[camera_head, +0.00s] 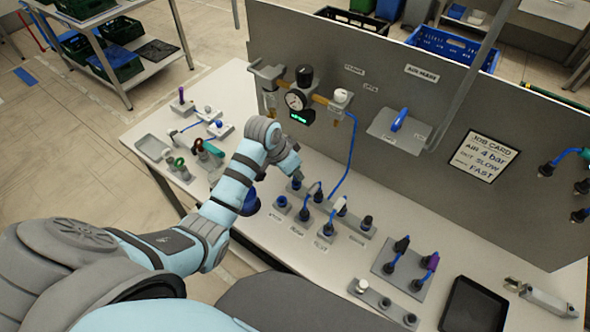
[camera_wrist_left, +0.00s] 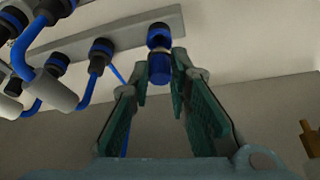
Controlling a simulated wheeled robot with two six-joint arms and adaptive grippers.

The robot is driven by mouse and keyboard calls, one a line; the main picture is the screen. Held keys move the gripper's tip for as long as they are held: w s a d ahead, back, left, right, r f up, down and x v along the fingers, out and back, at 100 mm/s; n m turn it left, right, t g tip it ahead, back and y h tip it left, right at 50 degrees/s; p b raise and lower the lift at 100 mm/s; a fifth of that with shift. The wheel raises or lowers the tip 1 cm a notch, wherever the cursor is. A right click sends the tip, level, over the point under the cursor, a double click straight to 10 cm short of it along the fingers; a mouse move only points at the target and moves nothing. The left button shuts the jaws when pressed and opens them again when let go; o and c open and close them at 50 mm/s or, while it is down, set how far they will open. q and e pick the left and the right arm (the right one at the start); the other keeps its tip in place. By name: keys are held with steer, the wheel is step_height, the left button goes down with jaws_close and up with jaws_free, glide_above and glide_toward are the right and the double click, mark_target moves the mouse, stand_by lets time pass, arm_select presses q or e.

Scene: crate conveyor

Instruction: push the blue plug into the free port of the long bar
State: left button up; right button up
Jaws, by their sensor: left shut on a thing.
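The long grey bar (camera_head: 354,225) lies on the table with several ports along it. Blue hoses rise from its middle ports. In the left wrist view the bar (camera_wrist_left: 130,30) crosses the top. My left gripper (camera_head: 293,174) is at the bar's left end in the head view. In the left wrist view my left gripper (camera_wrist_left: 160,68) is shut on the blue plug (camera_wrist_left: 159,69), which sits between the fingertips. The plug lines up with a dark, blue-ringed port (camera_wrist_left: 159,36) at the bar's end. How deep it sits cannot be told. My right gripper is not in view.
A grey panel (camera_head: 400,90) with a gauge (camera_head: 296,100) rises behind. A black tray (camera_head: 474,305) and a plug block (camera_head: 389,262) are to the right.

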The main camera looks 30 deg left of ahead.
arm_select(q)
steer(key=shift+s, duration=0.1)
stand_by(0.3)
steer(key=shift+f, duration=0.85)
stand_by(0.4)
steer(key=o, duration=1)
steer(key=shift+c, duration=0.2)
steer(key=o, duration=0.6)
steer(key=shift+c, duration=0.2)
steer(key=shift+r, duration=3.05)
